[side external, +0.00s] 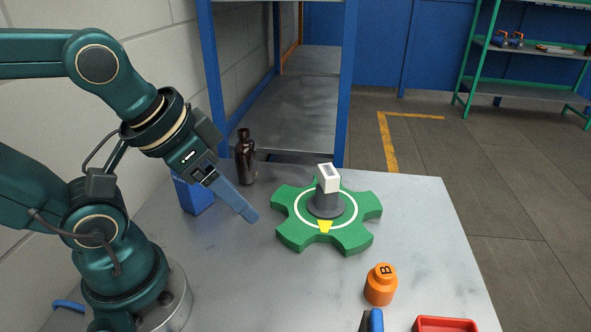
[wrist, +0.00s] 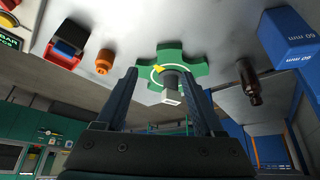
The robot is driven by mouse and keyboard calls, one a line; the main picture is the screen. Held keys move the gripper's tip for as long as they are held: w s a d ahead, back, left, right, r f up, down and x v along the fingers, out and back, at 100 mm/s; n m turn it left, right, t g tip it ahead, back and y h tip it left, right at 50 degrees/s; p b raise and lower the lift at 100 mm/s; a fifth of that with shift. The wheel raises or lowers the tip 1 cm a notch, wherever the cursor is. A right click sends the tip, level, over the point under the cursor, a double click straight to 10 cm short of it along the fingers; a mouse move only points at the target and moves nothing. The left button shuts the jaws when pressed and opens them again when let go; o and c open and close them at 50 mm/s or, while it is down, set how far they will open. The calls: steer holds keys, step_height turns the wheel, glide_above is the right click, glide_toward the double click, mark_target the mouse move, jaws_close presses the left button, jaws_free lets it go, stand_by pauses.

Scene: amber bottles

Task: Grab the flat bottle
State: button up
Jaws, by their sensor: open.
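A dark brown, glossy bottle (side external: 245,157) with a narrow neck stands upright near the back left of the grey table. It also shows in the wrist view (wrist: 252,88), right of my gripper's fingers. It is the only brown bottle in view; I cannot tell how flat its body is. My gripper (side external: 252,215) is open and empty, in front of the bottle and apart from it, pointing down to the right. In the wrist view its two dark fingers (wrist: 160,73) are spread, with nothing between them.
A blue block (side external: 195,193) marked 60 mm in the wrist view stands left of the bottle. A green star-shaped base (side external: 290,235) carries a grey post and white block (side external: 328,178). An orange weight (side external: 381,285) and red tray (side external: 446,324) are at the front right.

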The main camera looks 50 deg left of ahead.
step_height(320, 180, up, 5)
steer(key=m+t+y, duration=0.2)
steer(key=m+y, duration=0.9)
steer(key=m, duration=1.3)
glide_above(243, 137)
steer(key=shift+m, duration=0.3)
steer(key=f, duration=1)
steer(key=shift+s+d+f, duration=0.2)
steer(key=shift+d+f, duration=0.05)
steer(key=shift+f, duration=0.15)
steer(key=shift+w+a+f+y, duration=0.15)
steer(key=shift+a+f+y, duration=0.1)
steer(key=shift+f+y, duration=0.1)
steer(key=shift+x, duration=2.3)
